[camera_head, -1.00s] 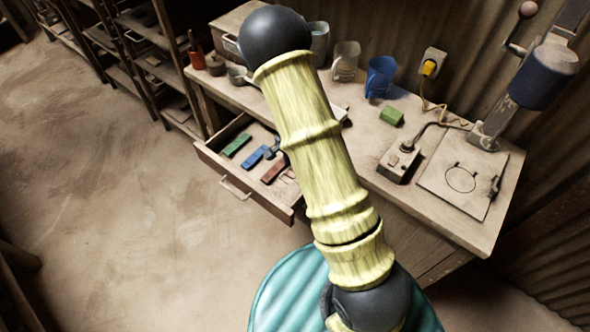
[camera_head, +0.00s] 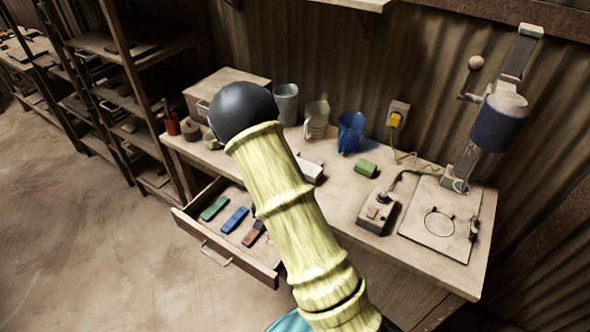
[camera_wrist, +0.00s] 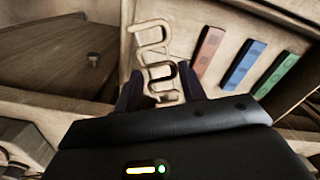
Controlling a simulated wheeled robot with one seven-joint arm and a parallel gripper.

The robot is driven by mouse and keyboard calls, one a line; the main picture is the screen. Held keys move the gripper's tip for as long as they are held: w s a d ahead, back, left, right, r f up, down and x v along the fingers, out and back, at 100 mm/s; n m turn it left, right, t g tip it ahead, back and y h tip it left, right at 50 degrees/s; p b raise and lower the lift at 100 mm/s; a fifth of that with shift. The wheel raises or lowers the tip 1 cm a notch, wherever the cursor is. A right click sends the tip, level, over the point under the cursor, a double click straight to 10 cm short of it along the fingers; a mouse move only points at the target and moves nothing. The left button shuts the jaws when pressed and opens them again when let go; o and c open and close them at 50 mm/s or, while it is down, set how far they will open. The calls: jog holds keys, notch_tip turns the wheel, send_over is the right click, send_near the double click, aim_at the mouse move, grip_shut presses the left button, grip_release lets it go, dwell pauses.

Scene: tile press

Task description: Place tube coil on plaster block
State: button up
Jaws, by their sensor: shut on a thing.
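The tube coil (camera_wrist: 153,45) is a beige, snaking tube in the wrist view. My gripper (camera_wrist: 160,82) has its dark fingers on either side of the coil's near end and is shut on it. Much of the coil sticks out beyond the fingertips, over or in the open drawer; its exact height is unclear. In the head view my arm hides the gripper and coil. A pale block (camera_head: 308,168) on the bench, partly behind my arm, looks like the plaster block.
The open drawer (camera_head: 238,262) holds green (camera_head: 214,208), blue (camera_head: 235,220) and red (camera_head: 254,233) blocks. The bench bears a blue jug (camera_head: 350,132), a green block (camera_head: 366,168), a control box (camera_head: 376,213) and a press (camera_head: 497,120). Bare bench lies in front of the pale block.

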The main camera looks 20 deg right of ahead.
jog(key=n, duration=0.5)
jog(key=shift+w+f+n, duration=0.1)
jog(key=shift+f+n, duration=0.1)
jog(key=shift+n, duration=0.1)
jog(key=shift+w+a, duration=0.1)
jog(key=shift+a, duration=0.05)
